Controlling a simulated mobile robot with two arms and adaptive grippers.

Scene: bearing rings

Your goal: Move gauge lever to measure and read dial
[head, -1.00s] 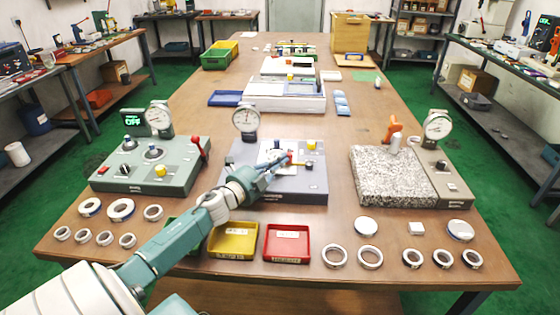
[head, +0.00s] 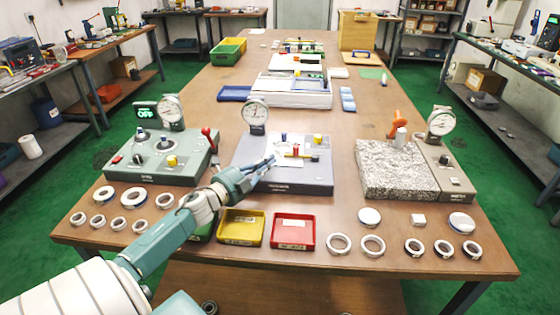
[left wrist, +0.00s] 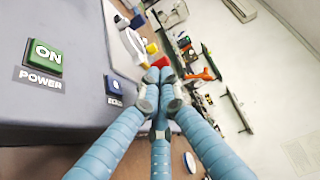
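The middle gauge station is a dark grey base (head: 310,184) with a round white dial (head: 256,116) on a post at its back left. The dial's needle is too small to read. On the base's white plate (head: 285,178) stand a blue peg (head: 284,139), a thin lever-like part with a red piece (head: 296,150) and a yellow knob (head: 317,139). My left gripper (head: 272,160) is over the plate, left of the red piece, apparently apart from it. In the left wrist view its three teal fingers come together at the tips (left wrist: 158,76), with nothing visible between them.
A green station (head: 150,170) with a red-knobbed lever (head: 207,133) stands left, and a granite block (head: 395,180) with a dial (head: 440,122) right. Several rings lie along the front, near a yellow tray (head: 241,240) and a red tray (head: 292,247).

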